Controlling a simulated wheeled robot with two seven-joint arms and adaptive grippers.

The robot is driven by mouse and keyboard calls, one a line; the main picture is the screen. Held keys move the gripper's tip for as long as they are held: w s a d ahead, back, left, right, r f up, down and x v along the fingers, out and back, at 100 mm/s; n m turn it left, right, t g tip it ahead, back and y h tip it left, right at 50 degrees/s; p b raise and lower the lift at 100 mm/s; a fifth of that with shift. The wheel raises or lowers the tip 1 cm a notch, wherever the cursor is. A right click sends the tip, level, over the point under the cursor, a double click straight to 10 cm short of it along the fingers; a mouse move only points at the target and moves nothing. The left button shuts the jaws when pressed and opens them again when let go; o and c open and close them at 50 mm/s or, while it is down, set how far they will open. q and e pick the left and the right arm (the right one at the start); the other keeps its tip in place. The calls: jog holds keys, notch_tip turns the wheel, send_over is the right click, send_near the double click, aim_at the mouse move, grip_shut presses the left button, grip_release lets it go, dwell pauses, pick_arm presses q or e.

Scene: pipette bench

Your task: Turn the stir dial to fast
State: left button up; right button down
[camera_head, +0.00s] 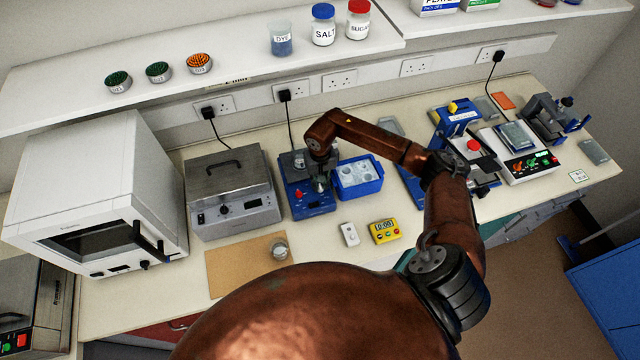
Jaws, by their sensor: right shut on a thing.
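The blue stirrer (309,209) stands on the bench between the grey bath and a blue tray. A glass vessel (299,163) sits on its top, partly behind my arm. A red knob (298,194) shows on the left of its front. My right gripper (320,186) points down at the right of the stirrer's front. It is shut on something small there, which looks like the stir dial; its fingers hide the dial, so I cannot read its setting. My left gripper is not in view.
A blue tray (359,185) with white wells stands close to the right of the gripper. The grey lidded bath (232,198) is on the left. The shelf (230,62) hangs behind.

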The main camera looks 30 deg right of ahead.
jog(key=shift+f+m+b, duration=0.15)
jog(key=shift+m+b, duration=1.55)
jog(key=shift+b, duration=0.2)
jog(key=m+b, duration=0.3)
jog(key=shift+m, duration=0.3)
jog(key=m+b, duration=0.2)
jog(key=m, duration=0.2)
jog(key=shift+m+b, duration=0.3)
jog(key=m+b, duration=0.1)
jog(key=m, duration=0.3)
jog(key=shift+b, duration=0.4)
jog(key=m+b, duration=0.1)
jog(key=m, duration=0.4)
jog(key=m+b, duration=0.1)
jog(key=m, duration=0.9)
jog(key=shift+r, duration=0.2)
jog(key=m, duration=0.5)
jog(key=shift+m, duration=0.3)
